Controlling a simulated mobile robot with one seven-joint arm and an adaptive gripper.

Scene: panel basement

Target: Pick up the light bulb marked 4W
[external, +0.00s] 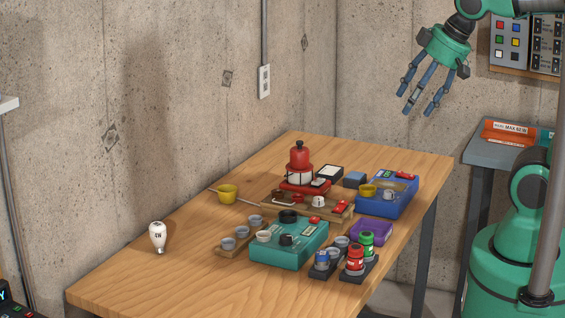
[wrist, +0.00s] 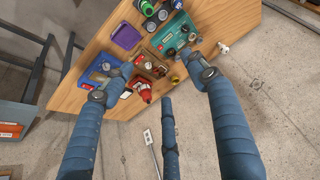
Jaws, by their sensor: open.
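The white light bulb marked 4W (external: 157,237) stands upright on its metal base near the left edge of the wooden table (external: 120,287). In the wrist view a small white object at the table's edge (wrist: 223,47) looks like the same bulb; its marking is too small to read there. My gripper (external: 418,97) is open and empty, high above the far right end of the table, well away from the bulb. Its three blue fingers are spread in the wrist view (wrist: 165,85), with nothing between them.
A red grinder (external: 299,160), a blue case (external: 400,203) and canisters (external: 355,257) crowd the middle. The table around the bulb is clear.

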